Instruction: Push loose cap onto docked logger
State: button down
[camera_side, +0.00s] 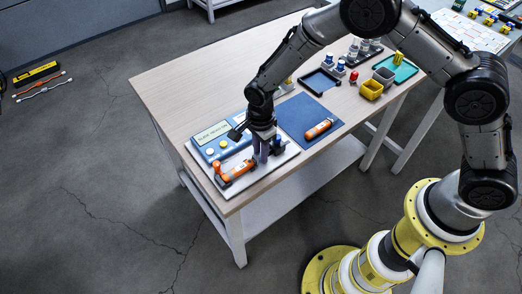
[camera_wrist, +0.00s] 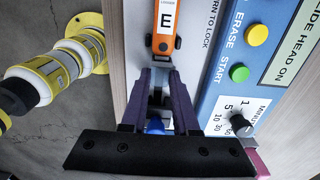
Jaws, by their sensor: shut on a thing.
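An orange logger (camera_side: 240,171) with a white label lies in the dock on the white board at the table's near left corner. In the wrist view its orange end (camera_wrist: 163,44), with a label marked E, points at my fingertips. My gripper (camera_side: 263,158) is low over the board, in line with the logger, at its right end. Its purple fingers (camera_wrist: 157,78) are shut on a small part, seemingly the cap, mostly hidden between them. Whether it touches the logger is unclear. A blue part (camera_wrist: 155,124) shows between the fingers, and beside my gripper in the side view (camera_side: 279,143).
A blue panel (camera_side: 212,135) with a display and buttons borders the dock, close to my gripper. A second orange logger (camera_side: 319,129) lies on a dark blue mat (camera_side: 296,108). The table's back left is clear.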

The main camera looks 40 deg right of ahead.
jog(key=shift+a, duration=0.2)
dwell(0.3)
jog(key=c, duration=0.6)
grip_release()
jog(key=shift+o, duration=0.4)
jog(key=shift+o, duration=0.8)
jog(key=shift+r, duration=0.7)
jog(key=shift+r, duration=2.9)
jog(key=shift+d, duration=0.1)
